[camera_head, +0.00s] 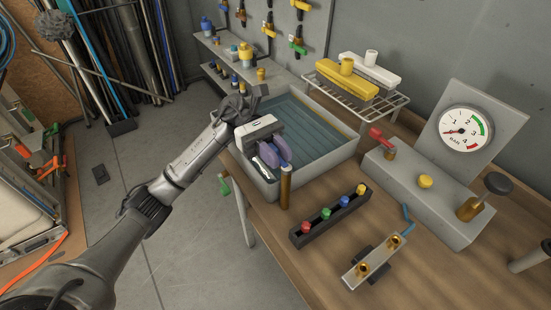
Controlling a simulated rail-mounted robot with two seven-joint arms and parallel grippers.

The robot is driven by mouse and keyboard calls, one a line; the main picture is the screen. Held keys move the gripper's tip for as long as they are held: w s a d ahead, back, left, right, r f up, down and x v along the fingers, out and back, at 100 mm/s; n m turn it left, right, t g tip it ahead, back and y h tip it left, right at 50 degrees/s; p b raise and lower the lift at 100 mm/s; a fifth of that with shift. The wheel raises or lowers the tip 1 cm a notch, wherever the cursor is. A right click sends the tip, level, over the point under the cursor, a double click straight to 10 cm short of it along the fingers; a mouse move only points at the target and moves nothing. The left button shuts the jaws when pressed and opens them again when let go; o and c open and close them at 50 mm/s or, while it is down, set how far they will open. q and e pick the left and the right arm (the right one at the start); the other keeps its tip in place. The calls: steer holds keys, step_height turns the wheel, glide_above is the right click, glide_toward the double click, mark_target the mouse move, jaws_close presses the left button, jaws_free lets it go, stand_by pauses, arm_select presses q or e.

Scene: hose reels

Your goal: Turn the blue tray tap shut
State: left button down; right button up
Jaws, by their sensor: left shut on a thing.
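The grey tray (330,155) with a ribbed blue floor sits at the table's back left edge. My left gripper (276,163) reaches down over its near left corner, shut with its violet-blue fingers at the tray tap. The tap's upright brass post (286,188) shows just below the fingers, outside the tray's front wall. The gripper covers the tap's handle, so its turn angle cannot be seen. My right gripper is not in view.
A black rack (328,217) with several coloured knobs lies in front of the tray. A brass-fitted block (375,264) with a blue lever is nearer. A gauge stand (430,195) with a red lever is right; a wire shelf (365,98) stands behind.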

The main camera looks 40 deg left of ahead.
arm_select(q)
steer(key=shift+g, duration=0.3)
steer(key=c, duration=1.4)
jaws_free()
steer(key=o, duration=0.4)
steer(key=p+v, duration=0.1)
steer(key=v, duration=1.2)
steer(key=shift+a, duration=0.35)
steer(key=shift+w, duration=0.1)
